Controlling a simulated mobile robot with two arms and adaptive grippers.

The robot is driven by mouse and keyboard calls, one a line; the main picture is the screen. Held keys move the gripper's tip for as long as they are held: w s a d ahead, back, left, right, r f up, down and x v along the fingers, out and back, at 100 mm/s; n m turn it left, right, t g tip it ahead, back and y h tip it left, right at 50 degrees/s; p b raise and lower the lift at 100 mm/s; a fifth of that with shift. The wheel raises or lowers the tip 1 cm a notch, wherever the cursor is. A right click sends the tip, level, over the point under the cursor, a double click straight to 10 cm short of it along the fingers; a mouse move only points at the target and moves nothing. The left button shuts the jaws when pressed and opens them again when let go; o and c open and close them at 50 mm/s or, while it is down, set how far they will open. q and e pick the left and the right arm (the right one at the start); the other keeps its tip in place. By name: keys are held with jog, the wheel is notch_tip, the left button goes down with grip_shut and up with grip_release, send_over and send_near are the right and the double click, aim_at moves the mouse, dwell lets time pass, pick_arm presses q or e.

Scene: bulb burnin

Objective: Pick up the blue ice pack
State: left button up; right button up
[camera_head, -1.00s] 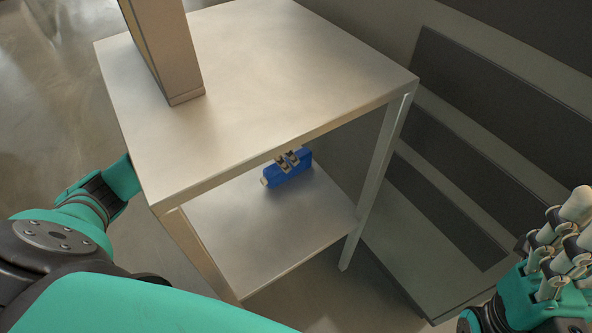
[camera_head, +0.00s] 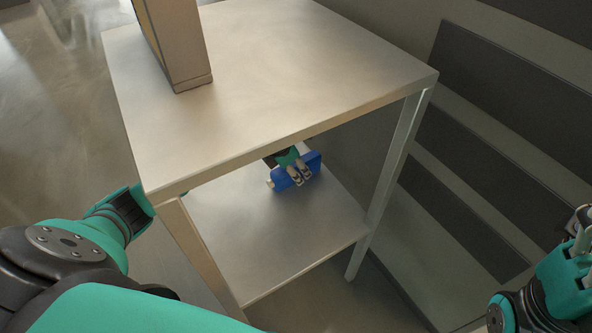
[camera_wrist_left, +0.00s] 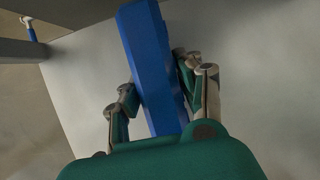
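The blue ice pack (camera_head: 312,162) is a slim blue block with a pale end, at the lower shelf (camera_head: 245,245) of the metal table. My left gripper (camera_head: 299,176) reaches in under the tabletop, its fingers over the pack's near face. In the left wrist view the pack (camera_wrist_left: 150,60) runs between the fingers of my left gripper (camera_wrist_left: 156,76), which bend in against both sides. I cannot tell if the pack is clear of the shelf. My right gripper (camera_head: 580,235) is at the right edge, partly cut off, away from the table.
The tabletop (camera_head: 300,60) overhangs the lower shelf. A tall box-like thing (camera_head: 175,45) stands on its back left. Table legs (camera_head: 395,160) flank the shelf opening. Dark panels (camera_head: 500,120) line the wall at right. A small blue and white thing (camera_wrist_left: 29,32) shows in the left wrist view.

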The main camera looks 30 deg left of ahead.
pick_arm(q)
grip_shut()
jog(key=shift+r, duration=0.1)
